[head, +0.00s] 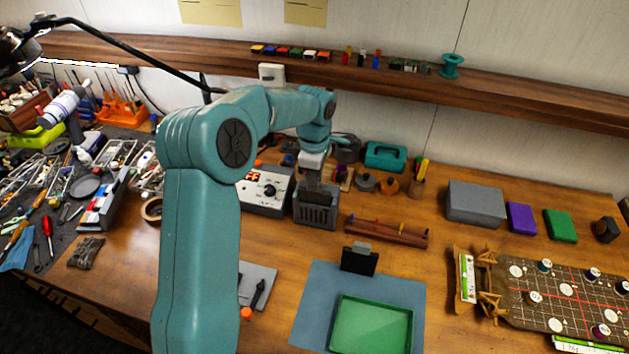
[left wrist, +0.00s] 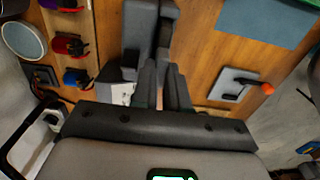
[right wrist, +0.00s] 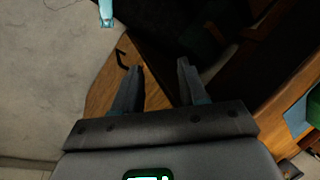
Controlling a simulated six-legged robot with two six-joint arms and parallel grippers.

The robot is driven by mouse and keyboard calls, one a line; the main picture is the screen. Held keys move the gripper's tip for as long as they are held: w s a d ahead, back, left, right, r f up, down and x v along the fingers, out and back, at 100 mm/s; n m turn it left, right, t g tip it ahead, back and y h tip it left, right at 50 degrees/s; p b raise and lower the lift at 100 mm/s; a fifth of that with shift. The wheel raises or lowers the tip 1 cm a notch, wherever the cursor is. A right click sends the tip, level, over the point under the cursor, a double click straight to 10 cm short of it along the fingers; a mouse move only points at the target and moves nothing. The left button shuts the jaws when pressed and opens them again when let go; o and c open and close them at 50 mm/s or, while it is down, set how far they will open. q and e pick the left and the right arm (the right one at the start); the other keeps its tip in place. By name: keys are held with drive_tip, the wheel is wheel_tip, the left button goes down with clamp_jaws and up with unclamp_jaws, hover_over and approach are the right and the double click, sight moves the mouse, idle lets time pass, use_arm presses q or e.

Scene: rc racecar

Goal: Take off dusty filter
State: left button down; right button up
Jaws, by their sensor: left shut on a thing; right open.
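A dark grey slotted unit (head: 316,213) stands on the bench beside a light control box. My left gripper (head: 316,182) reaches down to its top and is shut there on what seems to be the dusty filter's top; the filter itself is mostly hidden by fingers and unit. In the left wrist view the fingers (left wrist: 161,66) are close together at the dark unit (left wrist: 138,35). A black panel with a grey tab (head: 359,261), perhaps another filter, stands on the blue mat (head: 308,315) behind a green tray (head: 373,325). My right gripper (right wrist: 155,65) is open and empty, away from the unit.
The control box (head: 265,190) is close left of the unit, and a wooden rack (head: 386,233) is to its right. The tray is empty. Bare bench shows between rack and game board (head: 560,300).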

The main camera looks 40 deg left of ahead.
use_arm(q)
drive_tip(key=shift+w+r, duration=0.1)
drive_tip(key=shift+r, duration=1.8)
wheel_tip(320, 180, up, 6)
idle(0.4)
